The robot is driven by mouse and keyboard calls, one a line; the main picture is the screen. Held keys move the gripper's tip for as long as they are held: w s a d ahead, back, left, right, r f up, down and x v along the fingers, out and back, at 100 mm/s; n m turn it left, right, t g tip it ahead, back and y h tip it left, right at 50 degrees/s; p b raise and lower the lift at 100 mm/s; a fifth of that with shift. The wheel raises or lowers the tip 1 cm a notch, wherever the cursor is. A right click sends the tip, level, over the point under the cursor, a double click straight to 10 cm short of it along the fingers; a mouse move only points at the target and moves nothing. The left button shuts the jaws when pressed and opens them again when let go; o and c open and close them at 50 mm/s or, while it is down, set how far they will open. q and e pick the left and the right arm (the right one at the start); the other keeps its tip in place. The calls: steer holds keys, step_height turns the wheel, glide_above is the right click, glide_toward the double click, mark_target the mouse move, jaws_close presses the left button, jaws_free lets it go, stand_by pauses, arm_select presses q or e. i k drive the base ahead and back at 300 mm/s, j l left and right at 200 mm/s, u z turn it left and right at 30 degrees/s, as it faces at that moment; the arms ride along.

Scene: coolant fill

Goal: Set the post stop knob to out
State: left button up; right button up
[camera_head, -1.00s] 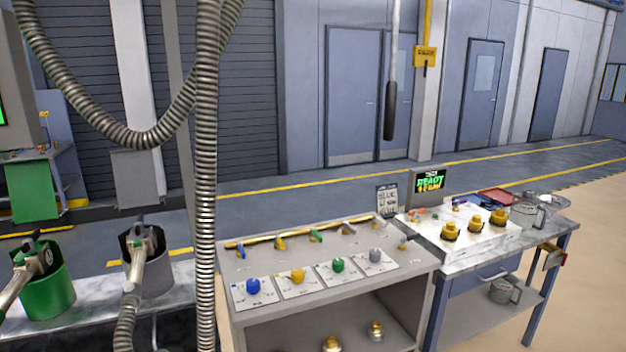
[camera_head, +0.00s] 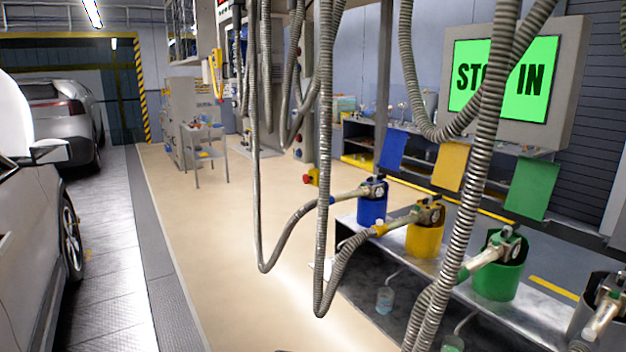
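A screen (camera_head: 506,80) at the upper right is bright green and shows black letters that look like "STOP IN", partly hidden by a hanging hose. A small red knob on a yellow box (camera_head: 312,177) shows near the middle of the view, partly beside a hose. I cannot tell from this view whether it is the post stop knob or how it is set. Neither of my grippers is in view.
Blue (camera_head: 372,209), yellow (camera_head: 425,238) and green (camera_head: 497,277) holsters with nozzles stand on a bench at the right. Grey hoses (camera_head: 323,150) hang across the middle. Cars (camera_head: 50,110) stand at left. The beige floor (camera_head: 220,240) is open.

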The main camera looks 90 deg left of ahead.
mark_target(306, 179)
steer(key=u, duration=2.8)
